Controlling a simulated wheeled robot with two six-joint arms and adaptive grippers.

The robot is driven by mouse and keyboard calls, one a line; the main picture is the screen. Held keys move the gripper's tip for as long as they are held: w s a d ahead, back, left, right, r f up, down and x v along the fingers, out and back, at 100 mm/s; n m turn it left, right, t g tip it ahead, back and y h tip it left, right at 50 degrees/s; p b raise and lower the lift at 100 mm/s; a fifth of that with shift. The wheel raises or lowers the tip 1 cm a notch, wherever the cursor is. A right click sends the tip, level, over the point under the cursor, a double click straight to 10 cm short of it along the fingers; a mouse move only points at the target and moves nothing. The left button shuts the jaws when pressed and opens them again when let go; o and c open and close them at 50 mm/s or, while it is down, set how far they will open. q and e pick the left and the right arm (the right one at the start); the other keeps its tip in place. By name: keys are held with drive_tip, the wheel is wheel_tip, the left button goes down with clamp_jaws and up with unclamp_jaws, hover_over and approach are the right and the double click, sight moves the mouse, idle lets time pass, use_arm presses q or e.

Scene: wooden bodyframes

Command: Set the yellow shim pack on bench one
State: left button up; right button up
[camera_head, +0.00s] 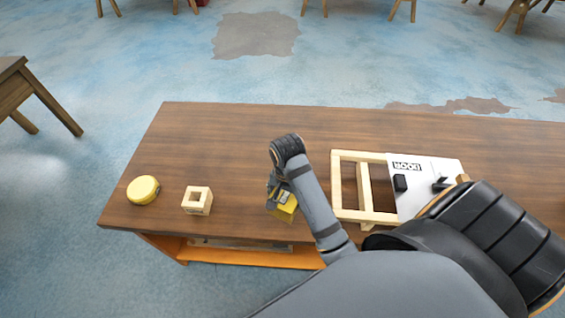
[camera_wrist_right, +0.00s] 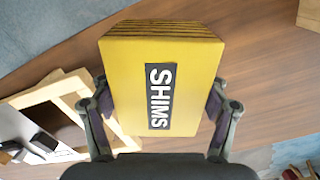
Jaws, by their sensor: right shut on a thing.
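The yellow shim pack (camera_head: 286,209) is held in my right gripper (camera_head: 275,190) over the front middle of the wooden bench (camera_head: 240,135). In the right wrist view the pack (camera_wrist_right: 190,75) fills the middle, with a black "SHIMS" label facing the camera and layered dark edges at its top. The right gripper's two fingers press on opposite sides of it. Whether the pack's underside touches the bench top cannot be told. My left gripper is not in view.
A round yellow tin (camera_head: 143,190) and a hollow wooden block (camera_head: 197,200) stand left of the pack. A wooden frame (camera_head: 350,185) with a white panel (camera_head: 430,172) lies to the right. The bench top behind is clear. A wooden stool or table (camera_head: 15,85) stands at far left.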

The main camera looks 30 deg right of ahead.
drive_tip(key=shift+w+a+f+b, duration=0.25)
drive_tip(key=shift+w+f+b, duration=0.35)
drive_tip(key=shift+w, duration=0.3)
drive_tip(key=w+a+f, duration=0.1)
drive_tip(key=w+f, duration=0.1)
drive_tip(key=w, duration=0.1)
drive_tip(key=w+a+f+p, duration=0.1)
drive_tip(key=w+a+f, duration=0.1)
drive_tip(key=w+f, duration=0.1)
drive_tip(key=w+a+f+p, duration=0.1)
drive_tip(key=w+f, duration=0.2)
drive_tip(key=w, duration=0.2)
drive_tip(key=shift+a, duration=0.3)
drive_tip(key=shift+w+f, duration=0.15)
drive_tip(key=shift+f, duration=0.1)
drive_tip(key=shift+w+a+f, duration=0.15)
drive_tip(key=shift+f, duration=0.15)
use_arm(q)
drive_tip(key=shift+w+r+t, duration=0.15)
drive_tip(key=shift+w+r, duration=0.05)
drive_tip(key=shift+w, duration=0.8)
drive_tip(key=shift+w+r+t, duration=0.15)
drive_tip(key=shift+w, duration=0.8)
use_arm(e)
drive_tip(key=shift+f, duration=1.45)
drive_tip(key=shift+f, duration=0.1)
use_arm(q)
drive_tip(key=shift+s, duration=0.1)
use_arm(e)
drive_tip(key=o, duration=1.4)
